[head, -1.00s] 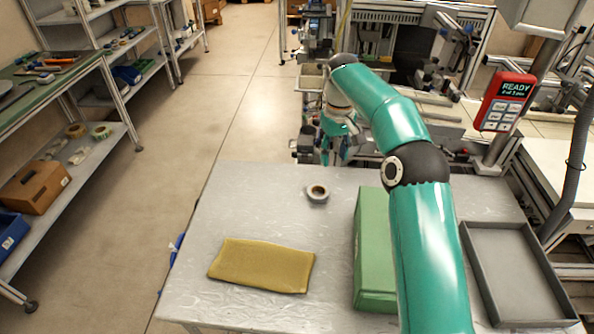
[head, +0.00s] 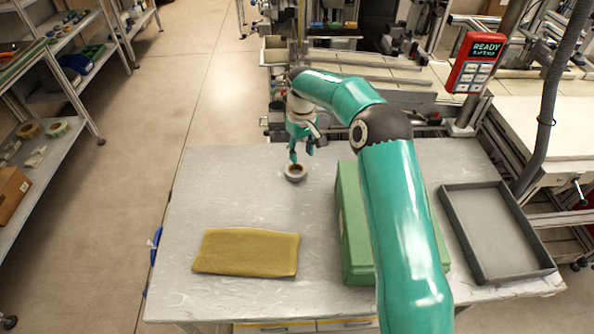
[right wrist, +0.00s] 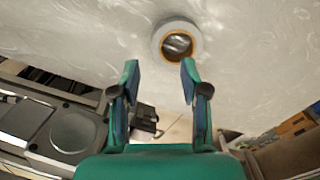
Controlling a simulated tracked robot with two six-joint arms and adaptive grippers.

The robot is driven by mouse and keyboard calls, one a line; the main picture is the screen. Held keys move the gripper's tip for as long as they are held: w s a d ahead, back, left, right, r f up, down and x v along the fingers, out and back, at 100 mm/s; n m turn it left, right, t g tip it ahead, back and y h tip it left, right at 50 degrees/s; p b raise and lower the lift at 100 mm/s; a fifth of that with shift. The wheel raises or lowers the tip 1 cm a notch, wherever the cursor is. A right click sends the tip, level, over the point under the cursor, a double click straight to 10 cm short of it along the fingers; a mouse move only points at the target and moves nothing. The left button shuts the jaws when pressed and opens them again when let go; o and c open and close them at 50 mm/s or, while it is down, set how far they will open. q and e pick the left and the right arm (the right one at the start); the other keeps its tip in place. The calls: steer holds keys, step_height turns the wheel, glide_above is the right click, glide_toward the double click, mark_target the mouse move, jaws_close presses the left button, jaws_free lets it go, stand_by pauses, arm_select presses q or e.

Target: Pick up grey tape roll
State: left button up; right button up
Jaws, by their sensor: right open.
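The grey tape roll (head: 295,172) lies flat on the grey table toward its back edge in the head view. Its brown inner core shows. In the right wrist view the roll (right wrist: 177,41) is just beyond the fingertips, nearer the right-hand finger. My right gripper (head: 302,157) is above and close to the roll in the head view. In the right wrist view its two green fingers (right wrist: 160,70) are apart with nothing between them. My left gripper is not in view.
A green box (head: 354,225) stands on the table beneath my right arm. A yellow cloth (head: 246,252) lies at the front left and a grey tray (head: 497,232) at the right. The tabletop (head: 220,190) left of the roll is clear. Machinery stands behind the table.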

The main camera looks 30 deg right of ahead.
mark_target(303, 166)
steer(key=f, duration=0.1)
steer(key=f+p, duration=0.1)
steer(key=f, duration=0.2)
steer(key=shift+s+d+f+p, duration=0.15)
steer(key=shift+s+f+p, duration=0.15)
steer(key=shift+s, duration=0.1)
steer(key=shift+f, duration=0.45)
jaws_close()
